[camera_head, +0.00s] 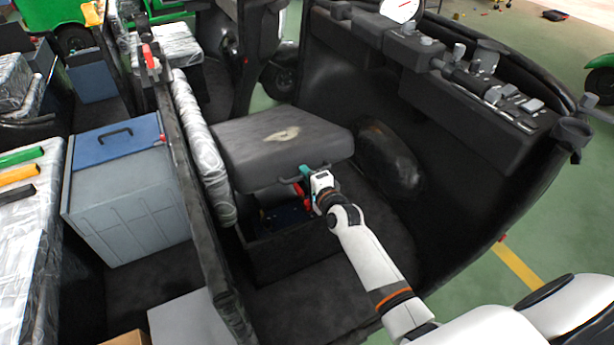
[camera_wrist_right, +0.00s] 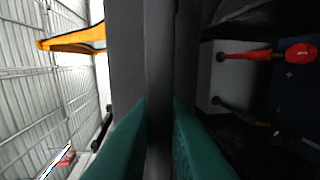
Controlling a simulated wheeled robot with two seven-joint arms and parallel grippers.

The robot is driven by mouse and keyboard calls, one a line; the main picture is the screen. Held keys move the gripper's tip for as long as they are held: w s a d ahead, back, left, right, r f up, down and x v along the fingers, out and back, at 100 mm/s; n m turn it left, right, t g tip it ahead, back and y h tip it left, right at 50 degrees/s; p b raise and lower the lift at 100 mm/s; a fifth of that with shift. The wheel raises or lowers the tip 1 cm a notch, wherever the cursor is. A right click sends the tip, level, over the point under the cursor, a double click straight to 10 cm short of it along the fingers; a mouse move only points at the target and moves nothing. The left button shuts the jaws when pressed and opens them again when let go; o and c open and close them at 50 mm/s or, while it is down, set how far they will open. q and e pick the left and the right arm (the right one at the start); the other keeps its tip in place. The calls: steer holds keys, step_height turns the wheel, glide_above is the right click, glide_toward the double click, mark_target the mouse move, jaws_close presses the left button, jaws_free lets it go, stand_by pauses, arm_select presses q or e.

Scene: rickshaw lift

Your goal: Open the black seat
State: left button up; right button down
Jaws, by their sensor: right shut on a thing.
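The black seat (camera_head: 282,142) is in the middle of the head view, on the rickshaw's dark floor. Its front edge is raised and tilted, with a gap between it and the box base (camera_head: 285,248) below. My right gripper (camera_head: 306,174) is at the handle (camera_head: 291,180) on the seat's front edge. In the right wrist view its teal fingers (camera_wrist_right: 160,135) are shut on the dark handle bar (camera_wrist_right: 160,60). Through the gap, a red-ended cable (camera_wrist_right: 262,54) and a pale block show beneath the seat. My left gripper is not in view.
A grey-blue box with a blue lid (camera_head: 115,142) stands left of a dark partition (camera_head: 190,200). The dashboard (camera_head: 450,90) with levers and a gauge is at the upper right. Dark floor (camera_head: 310,300) lies in front of the seat.

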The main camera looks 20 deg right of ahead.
steer(key=w+r+p, duration=0.1)
steer(key=r+p, duration=0.2)
steer(key=w+r+g+p, duration=0.1)
steer(key=w+r+p, duration=0.1)
steer(key=r+p, duration=0.2)
steer(key=w+r+g+p, duration=0.1)
steer(key=w+r+p, duration=0.1)
steer(key=r+p, duration=0.1)
steer(key=shift+w+r+p, duration=0.25)
steer(key=shift+r+p, duration=0.05)
steer(key=shift+r, duration=0.1)
steer(key=w+r, duration=1.3)
steer(key=w, duration=0.1)
steer(key=shift+a, duration=0.3)
steer(key=c, duration=1.8)
jaws_free()
steer(key=shift+s, duration=0.1)
steer(key=shift+o, duration=0.2)
step_height(320, 180, up, 4)
glide_above(298, 149)
steer(key=w, duration=0.3)
steer(key=shift+s+a+p, duration=0.1)
steer(key=shift+s+p, duration=0.15)
steer(key=shift+p, duration=0.05)
